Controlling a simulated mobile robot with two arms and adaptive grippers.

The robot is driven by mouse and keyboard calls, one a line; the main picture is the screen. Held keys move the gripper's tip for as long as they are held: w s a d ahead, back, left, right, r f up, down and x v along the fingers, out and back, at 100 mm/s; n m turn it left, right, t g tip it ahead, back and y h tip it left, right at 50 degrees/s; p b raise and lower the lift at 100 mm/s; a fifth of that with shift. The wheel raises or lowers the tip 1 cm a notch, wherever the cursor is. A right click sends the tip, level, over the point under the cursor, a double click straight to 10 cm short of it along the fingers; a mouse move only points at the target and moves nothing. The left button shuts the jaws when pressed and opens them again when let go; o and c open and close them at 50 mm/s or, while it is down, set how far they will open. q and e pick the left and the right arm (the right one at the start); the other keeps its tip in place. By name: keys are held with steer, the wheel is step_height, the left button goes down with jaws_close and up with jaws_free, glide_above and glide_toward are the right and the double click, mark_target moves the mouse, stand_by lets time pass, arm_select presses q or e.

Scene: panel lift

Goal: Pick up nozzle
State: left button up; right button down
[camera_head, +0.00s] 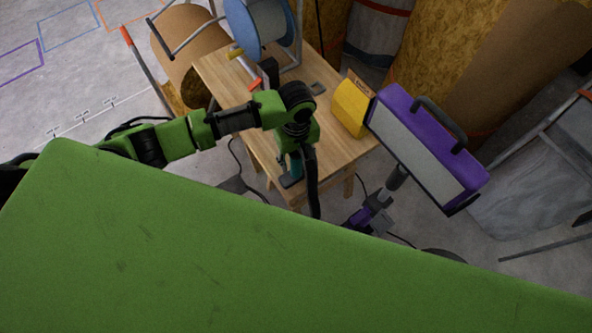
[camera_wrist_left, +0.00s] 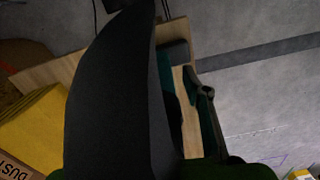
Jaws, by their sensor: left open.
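My left gripper (camera_head: 301,172) hangs down over the near end of the wooden table (camera_head: 347,153), with its fingers apart. A teal and dark object (camera_head: 291,178) stands at the table's near edge, beside or between the fingers. In the left wrist view the teal object (camera_wrist_left: 174,84) shows beyond a large black curved shape, probably a near finger, that hides much of the view. A thinner dark finger (camera_wrist_left: 206,110) is to its right. I cannot tell whether the teal object is the nozzle, or whether it is touched. My right gripper cannot be made out.
A blue reel (camera_head: 263,22) stands at the table's far end. A yellow box (camera_head: 350,107) sits on its right edge. A purple-framed panel (camera_head: 418,145) is right of the table. A purple and grey item (camera_head: 371,212) lies low in front. Rolls and sheets crowd the back.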

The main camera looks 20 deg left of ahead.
mark_target(296, 166)
arm_select(q)
step_height(296, 166, down, 4)
steer(key=shift+f, duration=0.1)
jaws_close()
stand_by(0.4)
